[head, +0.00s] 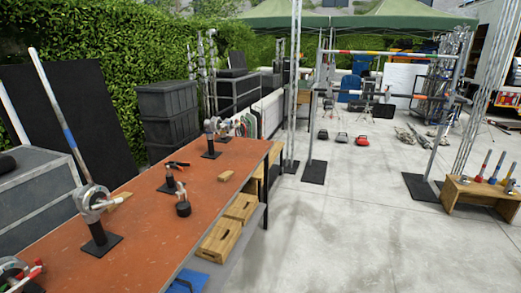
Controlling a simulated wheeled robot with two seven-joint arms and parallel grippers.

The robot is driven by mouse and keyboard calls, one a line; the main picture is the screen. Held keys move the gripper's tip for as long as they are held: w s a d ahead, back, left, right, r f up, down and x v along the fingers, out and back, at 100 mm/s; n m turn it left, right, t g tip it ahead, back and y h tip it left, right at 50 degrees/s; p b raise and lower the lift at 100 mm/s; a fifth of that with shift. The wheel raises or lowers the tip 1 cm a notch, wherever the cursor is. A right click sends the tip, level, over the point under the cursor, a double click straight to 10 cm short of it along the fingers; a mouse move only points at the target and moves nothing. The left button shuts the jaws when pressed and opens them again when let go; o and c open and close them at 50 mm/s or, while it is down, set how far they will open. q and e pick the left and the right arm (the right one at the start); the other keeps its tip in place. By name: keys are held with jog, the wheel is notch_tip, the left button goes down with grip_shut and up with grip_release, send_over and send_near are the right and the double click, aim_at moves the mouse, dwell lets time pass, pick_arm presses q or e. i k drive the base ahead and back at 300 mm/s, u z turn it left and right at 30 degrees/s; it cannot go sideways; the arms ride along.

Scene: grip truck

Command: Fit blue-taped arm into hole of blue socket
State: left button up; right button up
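A long silver arm with a band of blue tape (68,138) rises at a tilt from a round metal grip head (90,200) at the left of the orange-topped workbench (150,215). The grip head stands on a short post with a black square base plate. On a low wooden bench (468,192) at the right edge stand several short posts with coloured bands (495,166). They are small, and I cannot tell for sure which one is the blue socket. Neither of my grippers shows in the head view.
Another grip head (211,126) on a stand, clamps and a wood block (226,176) sit on the workbench. Wooden boxes (221,240) lie on its lower shelf. A metal frame with black base plates (420,187) stands beyond. The concrete floor (340,230) between is clear.

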aim_at(34, 55)
jog(key=u, duration=0.3)
jog(key=k, duration=0.65)
jog(key=u, duration=0.5)
jog(key=k, duration=0.6)
jog(key=z, duration=0.4)
jog(key=i, duration=1.4)
jog(key=u, duration=0.75)
jog(key=i, duration=0.3)
jog(key=z, duration=0.25)
jog(key=k, duration=0.65)
jog(key=z, duration=1.1)
jog(key=i, duration=1.55)
jog(key=z, duration=0.4)
